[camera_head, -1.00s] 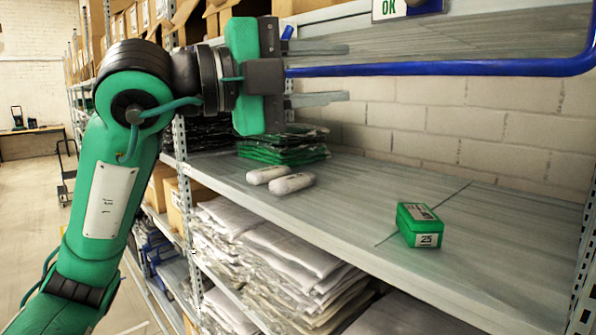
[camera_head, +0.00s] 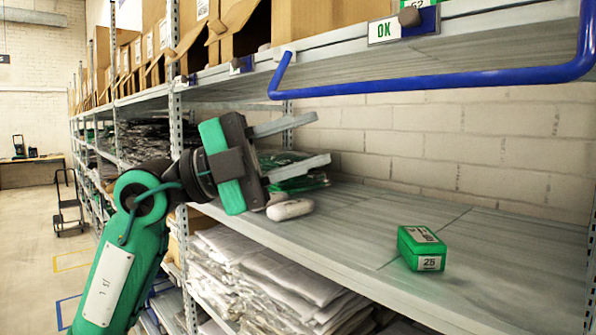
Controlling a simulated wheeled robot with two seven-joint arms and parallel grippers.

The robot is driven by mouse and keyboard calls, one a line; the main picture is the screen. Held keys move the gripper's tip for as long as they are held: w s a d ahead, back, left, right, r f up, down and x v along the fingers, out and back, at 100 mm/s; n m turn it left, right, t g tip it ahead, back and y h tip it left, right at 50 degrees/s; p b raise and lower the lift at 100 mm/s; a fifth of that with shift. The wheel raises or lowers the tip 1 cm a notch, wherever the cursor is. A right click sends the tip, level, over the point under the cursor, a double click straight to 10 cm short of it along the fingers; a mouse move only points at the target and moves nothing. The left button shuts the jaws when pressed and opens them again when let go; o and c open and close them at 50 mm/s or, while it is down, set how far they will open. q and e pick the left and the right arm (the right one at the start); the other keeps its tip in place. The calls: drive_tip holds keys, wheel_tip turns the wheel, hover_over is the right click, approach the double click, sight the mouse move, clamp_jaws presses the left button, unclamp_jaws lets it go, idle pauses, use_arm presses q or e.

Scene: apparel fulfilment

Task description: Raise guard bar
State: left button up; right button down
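The guard bar is a blue tube (camera_head: 430,83) with bent ends. It runs across the upper part of the shelf bay, just below the upper shelf's front beam, and its right end leaves the top right of the picture. My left gripper (camera_head: 322,138) is open and empty below the bar's left part, apart from it. Its two grey fingers point right and slightly up. My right gripper is not in view.
The shelf board (camera_head: 390,215) below holds a green box (camera_head: 421,248), a white rounded item (camera_head: 290,209) close under my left gripper, and green packs (camera_head: 300,182) partly hidden behind it. Cardboard boxes (camera_head: 330,35) stand above. The board's right part is mostly clear.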

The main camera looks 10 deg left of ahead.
use_arm(q)
drive_tip(key=w+a+f+n+h, duration=0.1)
drive_tip(key=w+f+h, duration=0.2)
drive_tip(key=w+f, duration=0.1)
drive_tip(key=shift+w+a+n, duration=0.15)
drive_tip(key=shift+w+n, duration=0.15)
